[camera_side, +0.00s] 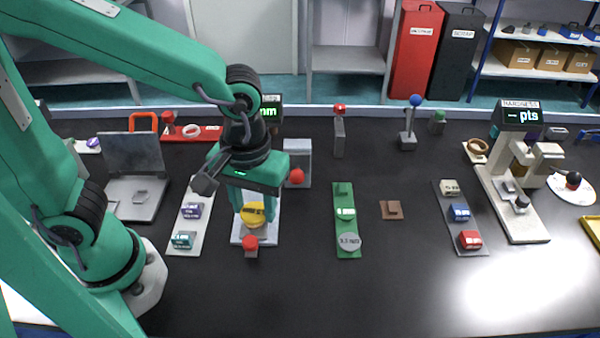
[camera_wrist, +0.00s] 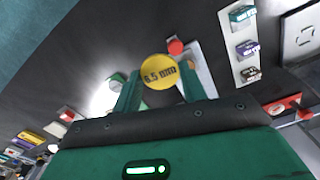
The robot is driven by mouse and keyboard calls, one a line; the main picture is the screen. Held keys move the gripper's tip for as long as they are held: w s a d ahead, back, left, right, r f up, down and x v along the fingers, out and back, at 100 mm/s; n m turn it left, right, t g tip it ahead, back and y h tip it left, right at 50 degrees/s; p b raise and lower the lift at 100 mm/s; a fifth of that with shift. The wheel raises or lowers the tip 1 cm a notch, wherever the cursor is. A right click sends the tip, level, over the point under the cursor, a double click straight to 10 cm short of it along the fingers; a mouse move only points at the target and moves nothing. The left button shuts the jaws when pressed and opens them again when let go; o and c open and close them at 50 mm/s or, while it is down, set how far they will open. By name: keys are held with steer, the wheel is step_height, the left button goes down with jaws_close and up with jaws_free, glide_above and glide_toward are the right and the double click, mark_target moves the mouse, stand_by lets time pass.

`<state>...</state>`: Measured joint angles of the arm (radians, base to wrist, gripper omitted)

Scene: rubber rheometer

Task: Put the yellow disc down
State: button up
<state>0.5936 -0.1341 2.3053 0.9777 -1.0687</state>
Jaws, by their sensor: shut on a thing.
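My gripper (camera_side: 254,204) is shut on the yellow disc (camera_side: 252,214), which sits between its two green fingers. In the side view the gripper points down over a pale base plate (camera_side: 237,237) with a red knob (camera_side: 250,242) at its front. I cannot tell whether the disc touches the plate. In the wrist view the yellow disc (camera_wrist: 158,72) shows its labelled face, reading about 6.5, between the fingertips (camera_wrist: 160,88). My arm hides part of the instrument behind, and of its green-lit display (camera_side: 270,112).
A green strip (camera_side: 344,200) with a grey disc (camera_side: 349,241) lies right, then a brown block (camera_side: 391,209). A hardness tester (camera_side: 515,175) stands far right. The front table is clear.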

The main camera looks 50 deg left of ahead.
steer(key=shift+n, duration=0.7)
steer(key=shift+s+d+f, duration=0.1)
steer(key=shift+s+f, duration=0.1)
steer(key=shift+s, duration=0.5)
steer(key=shift+s+a+f, duration=0.1)
steer(key=shift+s+f, duration=0.1)
steer(key=shift+s, duration=0.45)
steer(key=shift+s+d+f, duration=0.1)
steer(key=shift+s+f, duration=0.1)
steer(key=shift+s, duration=0.5)
steer(key=w+a+f, duration=0.2)
steer(key=w, duration=0.1)
steer(key=w+a+f, duration=0.2)
steer(key=a, duration=0.1)
steer(key=w+a+f, duration=0.3)
steer(key=shift+w, duration=0.3)
steer(key=shift+f, duration=0.15)
steer(key=shift+f, duration=1.85)
steer(key=shift+f, duration=0.15)
steer(key=o, duration=0.9)
steer(key=shift+o, duration=0.2)
